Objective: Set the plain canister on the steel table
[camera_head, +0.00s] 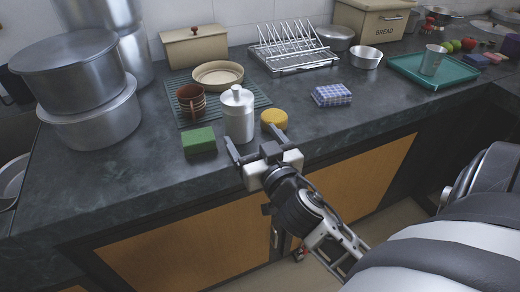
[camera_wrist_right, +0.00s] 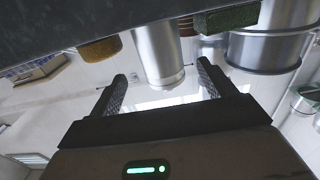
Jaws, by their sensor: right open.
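The plain canister (camera_head: 238,118), a pale steel cylinder with a knobbed lid, stands upright on the dark counter (camera_head: 330,125). My right gripper (camera_head: 253,136) is open and empty at the counter's front edge, its fingers pointing at the canister. In the right wrist view, which is upside down, the canister (camera_wrist_right: 158,50) shows between and beyond the open fingers of the gripper (camera_wrist_right: 161,74). I cannot tell whether the fingers touch it. No steel table can be made out. My left gripper is not in view.
A green sponge (camera_head: 199,140) lies left of the canister and a yellow round item (camera_head: 274,119) right of it. Behind are a brown cup (camera_head: 191,100) and bowls (camera_head: 218,75). Large pots (camera_head: 75,75) stand left.

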